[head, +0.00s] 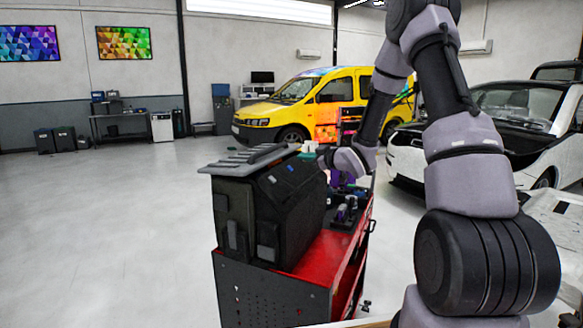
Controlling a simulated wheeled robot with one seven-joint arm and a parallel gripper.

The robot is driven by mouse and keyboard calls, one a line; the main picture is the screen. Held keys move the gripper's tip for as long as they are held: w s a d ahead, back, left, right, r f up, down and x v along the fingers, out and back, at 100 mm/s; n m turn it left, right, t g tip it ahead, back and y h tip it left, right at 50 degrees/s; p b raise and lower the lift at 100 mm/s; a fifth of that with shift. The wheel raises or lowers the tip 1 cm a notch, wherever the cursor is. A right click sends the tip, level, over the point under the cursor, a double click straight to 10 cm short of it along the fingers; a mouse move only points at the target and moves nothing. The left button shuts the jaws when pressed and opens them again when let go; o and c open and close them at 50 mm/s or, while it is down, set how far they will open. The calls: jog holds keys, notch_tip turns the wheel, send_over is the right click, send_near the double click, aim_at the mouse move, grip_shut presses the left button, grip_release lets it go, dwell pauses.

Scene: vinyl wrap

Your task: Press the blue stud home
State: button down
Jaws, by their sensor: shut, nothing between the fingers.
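A small blue stud (290,168) shows on the dark sloping face of a large black case (262,205). It is too small to tell how far it sticks out. My gripper (323,160) is at the upper right of the case, to the right of the stud and apart from it in the picture. Its fingers are small and dark here and hard to make out; it is shut and holds nothing.
The case stands on a red-topped tool cart (325,252), with small dark items on its right side. A grey ribbed panel (248,158) tops the case. A yellow van (300,105) and a white car (408,160) stand behind. The floor at left is clear.

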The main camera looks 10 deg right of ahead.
jog(key=shift+s+d+r, duration=0.25)
jog(key=shift+d+r, duration=0.05)
jog(key=shift+r, duration=0.2)
jog(key=shift+s+d+r, duration=0.2)
jog(key=shift+d+r, duration=0.1)
jog(key=shift+r, duration=0.15)
jog(key=shift+d+r, duration=0.1)
jog(key=shift+r, duration=0.05)
jog(key=s+d+r+m+g+h, duration=0.2)
jog(key=s+d+r+m+h, duration=0.65)
jog(key=s+r, duration=0.45)
jog(key=s+a+m+g+y, duration=0.1)
jog(key=s+a+m+g, duration=0.1)
jog(key=s, duration=1)
jog(key=s+a+r+m+g+y, duration=0.1)
jog(key=s+m, duration=0.4)
jog(key=s, duration=0.8)
jog(key=shift+s+a+r+g, duration=0.3)
jog(key=shift+a+g, duration=0.45)
jog(key=shift+g, duration=0.05)
